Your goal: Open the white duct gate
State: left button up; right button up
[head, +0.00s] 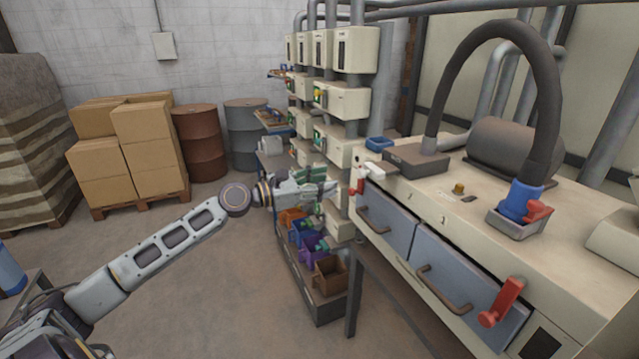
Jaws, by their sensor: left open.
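A small white block (370,168) sits at the far left corner of the cream machine top, beside the grey box at the foot of the big black hose. It looks like the white duct gate, but it is too small to tell whether it is open or closed. My left gripper (328,190) is open and empty, just left of this corner and a little lower in the picture, in front of the column of cream boxes. A small red part (360,186) shows between the gripper and the white block. My right gripper is out of view.
The cream machine (590,262) fills the right side, with grey drawers and a red lever (501,302) on its front. The black hose (552,95) arches over its top to a blue collar (520,200). Coloured bins (330,275) stand below my gripper.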

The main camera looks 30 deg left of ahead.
pick_arm(q)
jog(key=shift+s+a, duration=0.2)
jog(key=shift+s, duration=0.05)
jog(key=shift+m, duration=0.3)
dwell(0.5)
